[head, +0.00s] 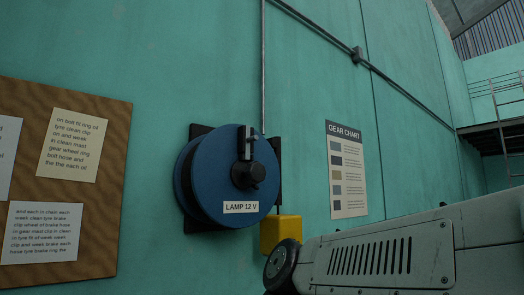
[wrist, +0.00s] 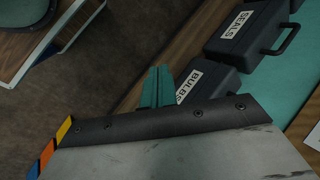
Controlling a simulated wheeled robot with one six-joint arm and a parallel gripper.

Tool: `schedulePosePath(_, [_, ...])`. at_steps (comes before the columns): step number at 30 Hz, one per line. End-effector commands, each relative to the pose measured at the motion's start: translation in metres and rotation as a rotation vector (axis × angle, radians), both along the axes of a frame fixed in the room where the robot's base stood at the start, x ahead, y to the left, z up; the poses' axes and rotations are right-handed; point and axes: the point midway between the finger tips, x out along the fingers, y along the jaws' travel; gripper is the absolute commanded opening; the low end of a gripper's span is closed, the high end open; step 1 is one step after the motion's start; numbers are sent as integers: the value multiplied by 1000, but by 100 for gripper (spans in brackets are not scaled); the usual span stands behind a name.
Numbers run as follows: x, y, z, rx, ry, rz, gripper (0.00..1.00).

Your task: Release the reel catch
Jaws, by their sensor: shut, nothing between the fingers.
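A blue reel (head: 222,190) labelled "LAMP 12 V" is mounted on a dark plate on the teal wall, in the middle of the head view. A black upright catch-like piece with a small grey lever (head: 246,145) sits at the top of its face, above the black hub (head: 248,175). Which way the catch is set cannot be told. My gripper (wrist: 157,84) shows in the wrist view as two teal fingers, shut together and empty. It is over the bench and floor area, away from the reel, which is not in the wrist view.
A yellow block (head: 281,234) is below the reel's right side. A gear chart (head: 347,172) hangs to the right, a cork board (head: 100,195) to the left. In the wrist view, dark cases labelled "BULBS" (wrist: 212,84) and "SEALS" (wrist: 255,35) stand near my fingers.

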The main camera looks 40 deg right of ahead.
Motion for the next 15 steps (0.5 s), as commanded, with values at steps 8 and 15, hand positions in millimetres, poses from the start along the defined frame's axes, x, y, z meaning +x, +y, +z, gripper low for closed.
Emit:
schedulePosePath(8, [147,-40,147,825,-37,-499,0])
schedulePosePath(15, [214,-191,272,1482,-221,-707,0])
